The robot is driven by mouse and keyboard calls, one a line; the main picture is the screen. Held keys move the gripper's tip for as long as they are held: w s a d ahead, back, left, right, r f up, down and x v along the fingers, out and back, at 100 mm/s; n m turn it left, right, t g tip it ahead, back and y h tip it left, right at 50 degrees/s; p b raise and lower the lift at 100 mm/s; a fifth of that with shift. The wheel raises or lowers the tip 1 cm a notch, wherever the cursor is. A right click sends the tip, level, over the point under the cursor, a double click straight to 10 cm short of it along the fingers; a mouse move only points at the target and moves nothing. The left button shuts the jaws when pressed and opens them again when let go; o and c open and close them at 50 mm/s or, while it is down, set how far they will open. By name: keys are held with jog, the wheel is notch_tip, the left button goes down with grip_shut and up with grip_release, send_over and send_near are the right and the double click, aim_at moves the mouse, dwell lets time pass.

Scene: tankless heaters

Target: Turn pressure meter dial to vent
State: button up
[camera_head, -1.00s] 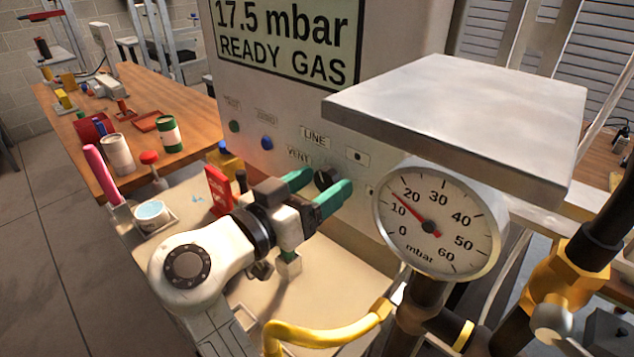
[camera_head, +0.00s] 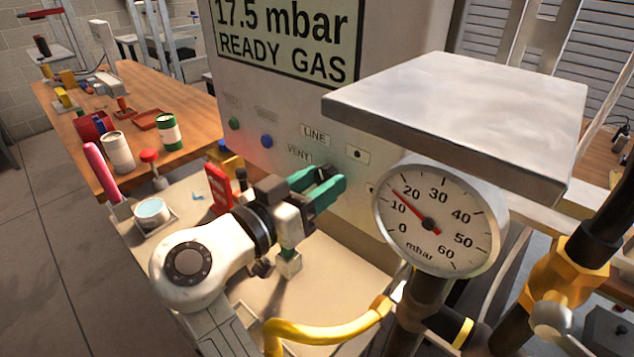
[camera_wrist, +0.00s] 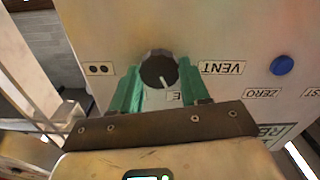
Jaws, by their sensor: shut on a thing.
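The pressure meter dial is a dark round knob (camera_wrist: 158,66) on the front of the meter; only a little of it shows in the head view (camera_head: 323,173). My gripper (camera_head: 318,182) has its green fingers closed on the knob from both sides; they also flank it in the wrist view (camera_wrist: 159,72). The knob's white pointer mark points down in the wrist view, toward the mostly hidden LINE label (camera_wrist: 175,97). The VENT label (camera_wrist: 222,68) is upside down, right of the knob there. In the head view, LINE (camera_head: 314,135) and VENT (camera_head: 298,152) sit above and left of the knob.
The meter's display (camera_head: 288,40) reads 17.5 mbar, READY GAS. A round gauge (camera_head: 440,218) stands close right of my gripper, under a jutting grey slab (camera_head: 460,120). A red tag (camera_head: 218,188) stands left of my gripper.

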jog(key=shift+n, duration=0.3)
jog(key=n+p, duration=0.2)
jog(key=n, duration=0.2)
jog(key=shift+r, duration=0.1)
jog(key=shift+n+p, duration=1.35)
jog(key=shift+n, duration=0.75)
jog(key=shift+a, duration=0.1)
jog(key=o, duration=1.1)
jog(key=shift+c, duration=0.2)
jog(key=b+v, duration=0.1)
jog(key=v, duration=0.9)
jog(key=shift+s+a+b, duration=0.25)
jog(key=shift+b, duration=0.15)
